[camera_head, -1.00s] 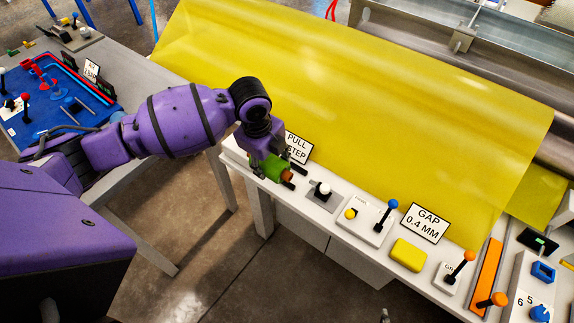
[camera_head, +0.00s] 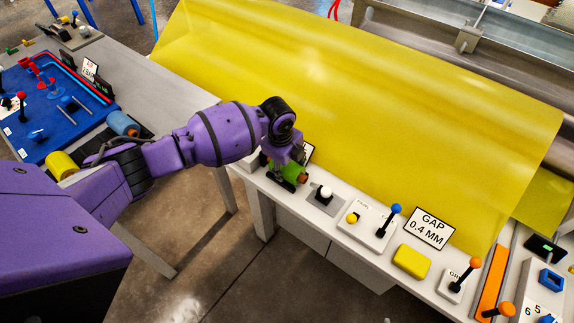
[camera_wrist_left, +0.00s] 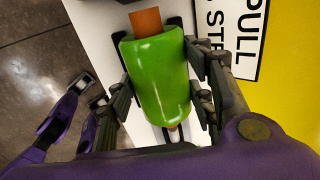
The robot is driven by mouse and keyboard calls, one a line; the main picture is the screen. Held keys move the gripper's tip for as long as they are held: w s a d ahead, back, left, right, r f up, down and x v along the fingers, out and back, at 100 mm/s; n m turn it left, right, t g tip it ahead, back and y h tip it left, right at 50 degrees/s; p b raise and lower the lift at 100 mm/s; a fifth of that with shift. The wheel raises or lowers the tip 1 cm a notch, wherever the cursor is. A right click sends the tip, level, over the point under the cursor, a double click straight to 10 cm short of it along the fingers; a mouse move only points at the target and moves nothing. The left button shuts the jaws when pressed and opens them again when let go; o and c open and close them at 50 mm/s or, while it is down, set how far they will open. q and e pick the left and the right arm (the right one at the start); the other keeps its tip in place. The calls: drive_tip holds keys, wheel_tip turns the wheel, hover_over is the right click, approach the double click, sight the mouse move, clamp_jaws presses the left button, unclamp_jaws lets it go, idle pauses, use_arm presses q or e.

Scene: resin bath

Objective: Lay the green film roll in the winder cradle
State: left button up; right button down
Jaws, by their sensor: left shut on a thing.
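The green film roll (camera_head: 296,173) with an orange-brown core is at the left end of the white console. In the left wrist view the roll (camera_wrist_left: 155,75) lies lengthwise between the fingers. My left gripper (camera_head: 287,174) is shut on it, one finger on each side. Dark bracket parts, seemingly the winder cradle (camera_wrist_left: 176,24), show just past the roll's core end and below its near end. The roll is over or in the cradle and hides most of it. I cannot tell whether it rests there. My right gripper is not clearly seen.
A PULL STEP sign (camera_wrist_left: 232,35) stands close beside the roll. A white-knobbed control (camera_head: 325,193), a blue-knobbed lever (camera_head: 395,210) and a yellow block (camera_head: 411,261) are to the right. Yellow film (camera_head: 350,90) hangs behind. Blue (camera_head: 122,124) and yellow (camera_head: 62,165) rolls lie on the left table.

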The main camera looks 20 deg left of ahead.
sight(283, 169)
use_arm(q)
drive_tip(key=shift+f, duration=0.25)
drive_tip(key=o, duration=1.4)
drive_tip(key=r, duration=0.4)
drive_tip(key=s+r, duration=0.1)
drive_tip(key=r, duration=0.3)
drive_tip(key=r+p, duration=0.1)
drive_tip(key=r, duration=0.3)
drive_tip(key=shift+s+a+r, duration=0.3)
drive_tip(key=shift+s, duration=0.05)
